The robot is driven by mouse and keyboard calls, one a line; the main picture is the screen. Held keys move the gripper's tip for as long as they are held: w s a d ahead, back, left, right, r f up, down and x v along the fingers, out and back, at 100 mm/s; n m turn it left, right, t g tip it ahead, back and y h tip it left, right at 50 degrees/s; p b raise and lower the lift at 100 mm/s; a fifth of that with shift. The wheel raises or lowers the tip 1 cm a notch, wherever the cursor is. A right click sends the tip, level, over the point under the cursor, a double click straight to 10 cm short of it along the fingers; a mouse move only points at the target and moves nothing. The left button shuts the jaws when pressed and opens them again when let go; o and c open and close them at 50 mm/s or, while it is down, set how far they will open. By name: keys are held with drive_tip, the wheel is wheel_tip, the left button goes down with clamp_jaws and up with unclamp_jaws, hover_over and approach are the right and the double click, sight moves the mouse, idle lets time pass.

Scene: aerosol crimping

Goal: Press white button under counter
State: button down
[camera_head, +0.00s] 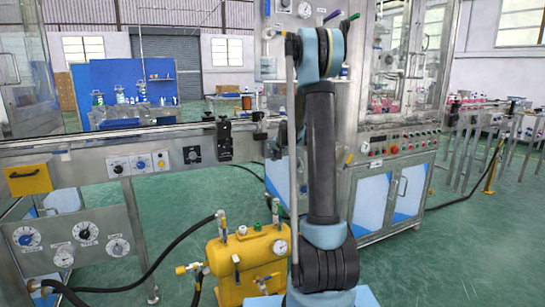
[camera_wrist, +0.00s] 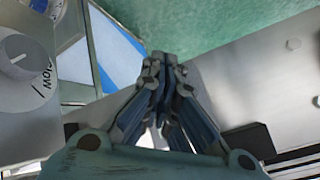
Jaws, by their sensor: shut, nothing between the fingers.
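No white button is clear in the wrist view.
A black dial (camera_head: 192,155) and a black bracket (camera_head: 224,140) are on the counter front. A yellow tank (camera_head: 246,262) with valves and hoses stands below. A metal cabinet (camera_head: 385,200) with blue doors is to the right.

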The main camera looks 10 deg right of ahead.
drive_tip(key=shift+w+a, duration=0.1)
drive_tip(key=shift+w, duration=0.2)
drive_tip(key=shift+w+a, duration=0.15)
drive_tip(key=shift+w, duration=0.25)
idle(0.8)
drive_tip(key=shift+s, duration=0.15)
drive_tip(key=shift+s+d, duration=0.3)
drive_tip(key=shift+s, duration=0.35)
drive_tip(key=shift+s, duration=0.1)
drive_tip(key=s, duration=0.1)
drive_tip(key=s+d, duration=0.1)
drive_tip(key=s, duration=0.2)
drive_tip(key=shift+s+d, duration=0.25)
drive_tip(key=shift+s, duration=0.05)
idle(0.4)
idle(0.4)
